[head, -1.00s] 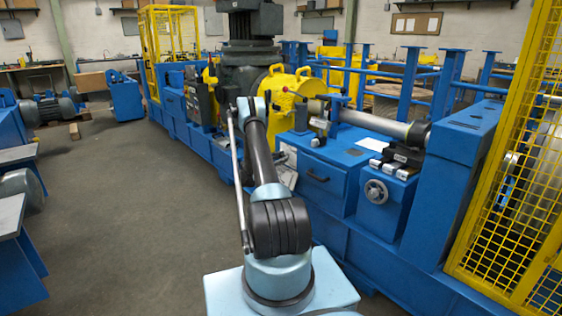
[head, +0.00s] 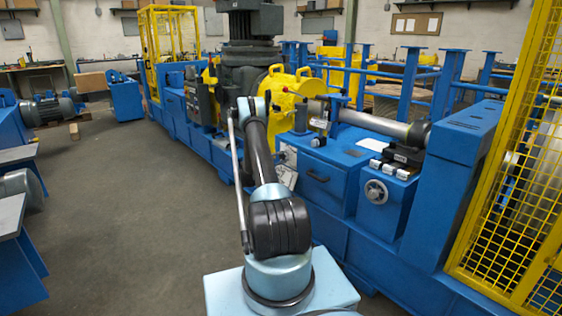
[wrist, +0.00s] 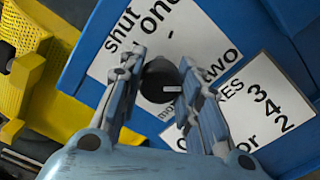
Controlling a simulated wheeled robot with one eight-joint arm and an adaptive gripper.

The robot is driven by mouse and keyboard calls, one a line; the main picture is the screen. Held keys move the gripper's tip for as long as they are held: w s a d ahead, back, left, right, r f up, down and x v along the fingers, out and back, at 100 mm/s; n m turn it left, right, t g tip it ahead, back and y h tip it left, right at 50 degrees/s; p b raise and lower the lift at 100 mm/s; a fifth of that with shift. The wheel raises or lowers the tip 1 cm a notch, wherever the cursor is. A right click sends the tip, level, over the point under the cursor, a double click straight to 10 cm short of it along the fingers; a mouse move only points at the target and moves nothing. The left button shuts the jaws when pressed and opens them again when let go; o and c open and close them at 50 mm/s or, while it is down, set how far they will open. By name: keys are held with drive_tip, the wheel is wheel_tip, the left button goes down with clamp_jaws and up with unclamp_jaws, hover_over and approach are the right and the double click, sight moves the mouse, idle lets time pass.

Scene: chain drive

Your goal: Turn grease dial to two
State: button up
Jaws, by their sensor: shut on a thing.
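The grease dial (wrist: 157,75) is a dark round knob with a short white pointer mark, in the middle of the wrist view. It sits on a white label (wrist: 110,62) with the words "shut", "one" and "two"; a further word below is partly covered. The white mark points to the right in the picture, on the side of "two"; I cannot tell whether it lines up exactly. My gripper (wrist: 160,70) is shut on the dial, one finger on each side. In the head view my arm hides the dial and gripper.
A second white label (wrist: 262,92) with numbers lies right of the dial on the blue panel (wrist: 215,20). A yellow perforated guard (wrist: 35,85) is at left. In the head view, a blue cabinet (head: 325,180) and a handwheel (head: 376,191) stand right of my arm; open floor (head: 130,220) lies left.

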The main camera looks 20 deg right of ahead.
drive_tip(key=shift+s+f, duration=0.1)
drive_tip(key=shift+s, duration=0.05)
idle(0.3)
drive_tip(key=o, duration=1)
drive_tip(key=shift+o, duration=0.2)
drive_tip(key=shift+a, duration=0.25)
drive_tip(key=v, duration=1.1)
drive_tip(key=shift+a, duration=0.2)
